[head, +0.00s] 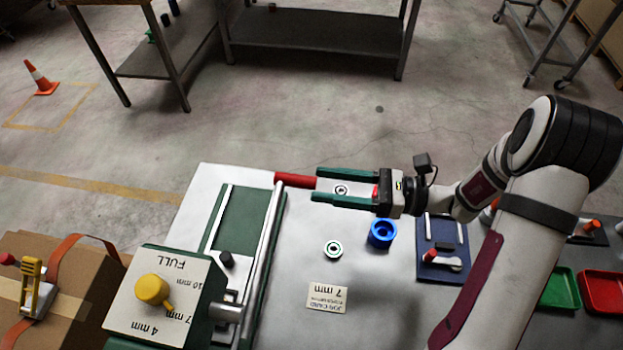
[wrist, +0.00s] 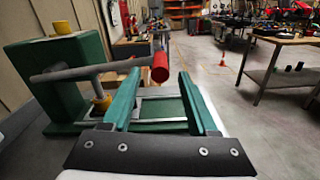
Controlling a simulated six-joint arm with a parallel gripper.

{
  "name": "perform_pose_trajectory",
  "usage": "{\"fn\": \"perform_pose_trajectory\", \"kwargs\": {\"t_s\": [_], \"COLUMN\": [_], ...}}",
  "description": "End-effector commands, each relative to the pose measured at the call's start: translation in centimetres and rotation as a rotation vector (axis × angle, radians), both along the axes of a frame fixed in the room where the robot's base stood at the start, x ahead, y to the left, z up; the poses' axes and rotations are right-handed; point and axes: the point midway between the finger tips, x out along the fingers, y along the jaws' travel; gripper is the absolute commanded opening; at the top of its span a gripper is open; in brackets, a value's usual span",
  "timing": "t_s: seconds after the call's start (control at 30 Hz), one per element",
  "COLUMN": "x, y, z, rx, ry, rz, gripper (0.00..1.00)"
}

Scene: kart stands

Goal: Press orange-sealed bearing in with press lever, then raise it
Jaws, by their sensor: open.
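The green press (head: 160,300) stands at the front left of the bench, with a yellow dial knob (head: 152,289) on its face. Its long grey lever (head: 262,245) reaches away from it and ends in a red grip (head: 293,180). My gripper (head: 316,185) is open, its green fingers level with the red grip. The grip's end is at the gap between the fingertips; contact cannot be told. The wrist view shows the red grip (wrist: 160,68) just beyond the fingertips (wrist: 158,78). I cannot make out an orange-sealed bearing.
On the bench lie a green-ringed bearing (head: 333,249), a blue cup (head: 382,233), a 7 mm job card (head: 327,297) and a blue board (head: 446,262). Another ring (head: 341,190) shows between my fingers. Green (head: 560,290) and red (head: 602,291) trays lie right. A cardboard box (head: 75,280) is left.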

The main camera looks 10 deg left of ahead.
Motion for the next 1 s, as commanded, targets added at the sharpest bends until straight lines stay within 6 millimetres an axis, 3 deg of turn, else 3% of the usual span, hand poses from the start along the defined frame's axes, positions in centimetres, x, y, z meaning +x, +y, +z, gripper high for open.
{"fn": "perform_pose_trajectory", "kwargs": {"t_s": [0.2,0.53,0.87,1.0], "x": [0.0,0.0,0.0,0.0], "y": [3.0,3.4,3.4,3.4], "z": [0.0,0.0,0.0,0.0], "rx": [0.0,0.0,0.0,0.0], "ry": [0.002,0.002,0.002,0.002], "rz": [0.001,-0.001,0.0,0.0], "gripper": [0.59,0.59,0.0,0.0]}}
